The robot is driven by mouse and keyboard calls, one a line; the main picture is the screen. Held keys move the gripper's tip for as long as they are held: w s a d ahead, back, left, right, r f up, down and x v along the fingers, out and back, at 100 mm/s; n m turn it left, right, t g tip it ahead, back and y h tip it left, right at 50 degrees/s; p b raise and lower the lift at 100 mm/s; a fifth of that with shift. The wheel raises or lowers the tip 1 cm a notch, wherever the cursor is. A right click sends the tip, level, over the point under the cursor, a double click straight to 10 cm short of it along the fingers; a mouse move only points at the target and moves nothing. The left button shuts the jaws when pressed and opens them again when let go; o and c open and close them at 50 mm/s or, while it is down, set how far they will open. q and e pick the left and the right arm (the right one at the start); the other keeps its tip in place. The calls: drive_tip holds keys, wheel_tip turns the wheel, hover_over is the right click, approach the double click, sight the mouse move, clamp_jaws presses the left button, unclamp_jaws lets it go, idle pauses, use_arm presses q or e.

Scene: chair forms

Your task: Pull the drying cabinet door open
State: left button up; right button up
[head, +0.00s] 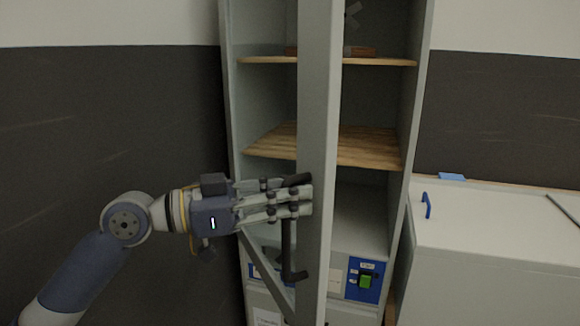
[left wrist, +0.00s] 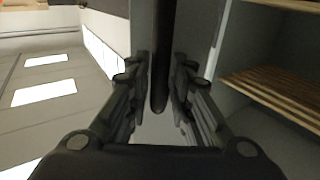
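The drying cabinet (head: 233,120) stands in the middle of the head view. Its grey door (head: 319,120) is swung open and shows nearly edge-on, pointing towards me. The black door handle (head: 287,245) is an upright bar on the door's left side. My left gripper (head: 300,197) reaches in from the left with its fingers around the upper part of the handle. In the left wrist view the handle (left wrist: 161,70) runs between the two fingers, which lie close on both sides and seem to touch it. My right gripper is not in view.
Wooden shelves (head: 372,147) show inside the cabinet. A blue panel with a green switch (head: 366,281) is low inside it. A white chest with a blue handle (head: 480,235) stands at the right. The dark wall at the left has free room before it.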

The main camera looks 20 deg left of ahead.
sight(312, 149)
use_arm(q)
wheel_tip(312, 149, up, 8)
drive_tip(key=shift+f, duration=0.25)
